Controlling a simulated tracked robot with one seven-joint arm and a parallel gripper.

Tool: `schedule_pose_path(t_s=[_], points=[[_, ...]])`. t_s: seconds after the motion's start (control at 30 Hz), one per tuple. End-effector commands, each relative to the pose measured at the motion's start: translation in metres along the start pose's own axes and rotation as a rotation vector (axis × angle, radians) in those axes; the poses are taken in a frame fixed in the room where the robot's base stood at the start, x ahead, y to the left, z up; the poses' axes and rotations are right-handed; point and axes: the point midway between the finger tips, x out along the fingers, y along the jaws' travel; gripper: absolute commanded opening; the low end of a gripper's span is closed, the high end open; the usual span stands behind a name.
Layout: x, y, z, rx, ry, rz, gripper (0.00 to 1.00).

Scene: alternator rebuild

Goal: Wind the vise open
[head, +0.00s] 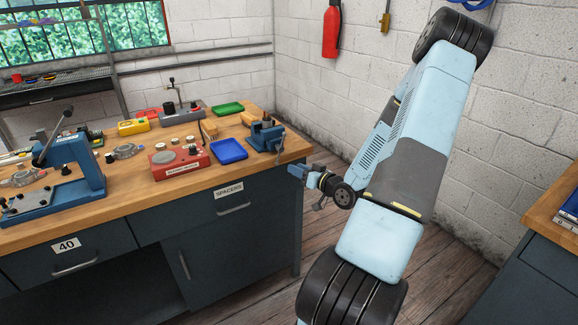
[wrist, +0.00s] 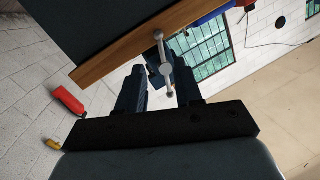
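The blue vise (head: 264,136) stands at the right end of the wooden bench. Its silver handle bar (wrist: 164,66) crosses a screw end at the bench edge in the wrist view. In the head view, the small handle (head: 280,151) hangs on the vise's right side. My gripper (head: 298,172) is just off the bench corner, slightly below and right of the handle. In the wrist view, the dark fingers of my gripper (wrist: 159,88) are spread apart, with the bar showing in the gap. The fingers do not appear to touch it. The vise's jaw gap is too small to judge.
The bench (head: 120,204) holds a blue tray (head: 229,150), a red box (head: 178,160), a green tray (head: 227,108) and a blue lever press (head: 62,178). A red extinguisher (head: 331,30) hangs on the wall. Another cabinet (head: 540,255) stands at right; floor lies between.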

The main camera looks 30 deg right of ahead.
Motion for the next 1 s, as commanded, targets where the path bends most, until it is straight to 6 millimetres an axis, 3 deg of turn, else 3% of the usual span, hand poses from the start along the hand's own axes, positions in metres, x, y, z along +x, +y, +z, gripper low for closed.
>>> schedule_pose_path(t_s=[0.1,0.33,1.0], points=[[-0.022,0.001,0.0,0.0,0.0,0.003,0.35],[-0.047,0.001,0.0,-0.001,0.0,0.001,0.35],[-0.052,0.0,0.001,-0.001,-0.002,-0.001,0.35]])
